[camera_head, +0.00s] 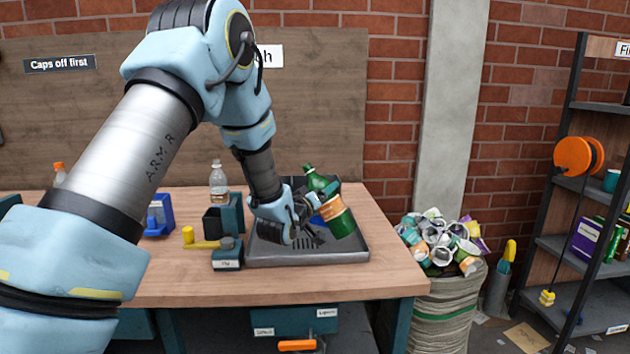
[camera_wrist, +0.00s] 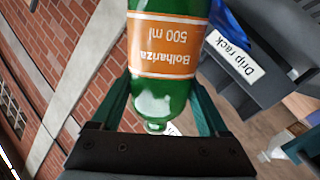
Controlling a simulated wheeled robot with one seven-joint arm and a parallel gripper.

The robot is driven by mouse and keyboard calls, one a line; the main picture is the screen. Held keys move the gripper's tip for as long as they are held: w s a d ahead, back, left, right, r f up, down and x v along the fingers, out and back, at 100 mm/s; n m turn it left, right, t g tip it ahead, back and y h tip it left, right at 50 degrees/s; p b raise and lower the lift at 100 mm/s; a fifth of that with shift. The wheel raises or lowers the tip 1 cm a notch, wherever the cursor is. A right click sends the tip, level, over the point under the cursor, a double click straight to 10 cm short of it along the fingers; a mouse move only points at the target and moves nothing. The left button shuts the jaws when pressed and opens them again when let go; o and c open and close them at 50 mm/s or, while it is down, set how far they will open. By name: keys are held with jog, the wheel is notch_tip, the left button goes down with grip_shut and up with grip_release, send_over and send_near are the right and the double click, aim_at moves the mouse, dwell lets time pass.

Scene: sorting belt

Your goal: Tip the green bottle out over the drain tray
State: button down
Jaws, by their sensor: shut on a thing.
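The green bottle with an orange label (camera_head: 340,220) is held above the right part of the grey drain tray (camera_head: 345,257). In the head view it leans, its neck end up and to the left, its broad end low and to the right. My gripper (camera_head: 316,204) is shut on it. In the wrist view the bottle (camera_wrist: 160,60) stands between both fingers (camera_wrist: 160,98), its label text upside down and its narrow end towards my palm. The mouth is hidden or too small to make out. No liquid shows leaving it.
A drip rack (camera_wrist: 255,75) is close beside the bottle in the wrist view. Left of the tray stand a clear bottle (camera_head: 219,182), a dark teal holder (camera_head: 231,215) and a yellow-handled tool (camera_head: 203,243). A sack of cans (camera_head: 442,290) stands right of the bench.

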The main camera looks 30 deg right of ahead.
aim_at(332, 215)
jog(key=f+n, duration=0.1)
jog(key=s+d+f+n+p, duration=0.1)
jog(key=n, duration=0.1)
jog(key=s+f+n, duration=0.1)
jog(key=n, duration=0.1)
jog(key=shift+s+d+f+g+p, duration=0.1)
jog(key=shift+d+f+g+p, duration=0.1)
jog(key=shift+f+g+p, duration=0.15)
jog(key=f+n, duration=0.1)
jog(key=f+n+b, duration=0.1)
jog(key=f+n, duration=0.1)
jog(key=f+n+b, duration=0.1)
jog(key=n, duration=0.1)
jog(key=shift+s+d+f, duration=0.2)
jog(key=shift+s+f, duration=0.1)
jog(key=shift+f, duration=0.1)
jog(key=shift+n+g+b, duration=0.25)
jog(key=shift+n+b, duration=0.1)
jog(key=shift+n, duration=0.45)
jog(key=shift+w+r+n+p, duration=0.1)
jog(key=shift+r+n+p, duration=0.4)
jog(key=shift+r, duration=0.2)
jog(key=shift+a+r+n+h, duration=0.1)
jog(key=shift+r+n+h, duration=0.2)
jog(key=shift+r+n, duration=0.55)
jog(key=shift+f, duration=0.2)
